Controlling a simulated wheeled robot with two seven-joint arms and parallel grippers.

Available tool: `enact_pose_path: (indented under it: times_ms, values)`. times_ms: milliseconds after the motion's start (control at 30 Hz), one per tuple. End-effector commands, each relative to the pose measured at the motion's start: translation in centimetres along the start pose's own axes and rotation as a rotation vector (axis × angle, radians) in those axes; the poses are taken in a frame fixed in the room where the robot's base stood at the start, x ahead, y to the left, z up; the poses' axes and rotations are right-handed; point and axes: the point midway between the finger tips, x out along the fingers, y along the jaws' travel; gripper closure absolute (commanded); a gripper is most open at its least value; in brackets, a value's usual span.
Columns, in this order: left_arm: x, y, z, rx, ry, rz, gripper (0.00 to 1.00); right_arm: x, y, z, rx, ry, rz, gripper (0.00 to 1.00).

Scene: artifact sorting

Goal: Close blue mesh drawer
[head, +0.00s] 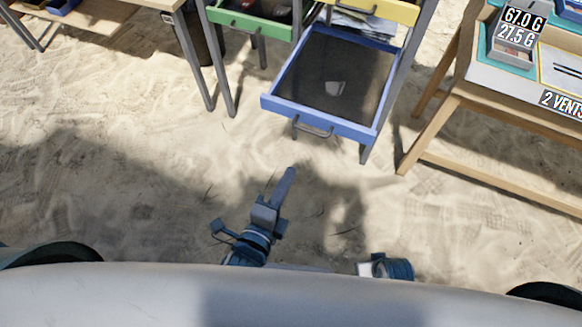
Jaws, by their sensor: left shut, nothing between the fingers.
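The blue mesh drawer (318,122) is pulled out of its metal frame, with a blue rim, a dark mesh bottom and a front handle (313,131).
A green drawer (250,28) and a yellow drawer (375,10) sit higher in the same frame. A wooden table (455,105) with a scale display (520,28) stands at the right. Another table (140,3) is at upper left. Open sand lies before the drawer.

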Motion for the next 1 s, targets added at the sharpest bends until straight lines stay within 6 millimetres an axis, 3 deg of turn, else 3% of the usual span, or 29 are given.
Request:
enact_pose_path:
  times_ms: [700,1000]
  values:
    - [11.0,-0.1,0.0,-0.002,0.0,-0.001,1.0,0.5,0.0,0.5,0.0,-0.006,-0.001,0.69]
    - [13.1,0.0,0.0,-0.001,0.001,-0.001,1.0,0.4,0.0,0.1,0.0,0.001,0.0,0.69]
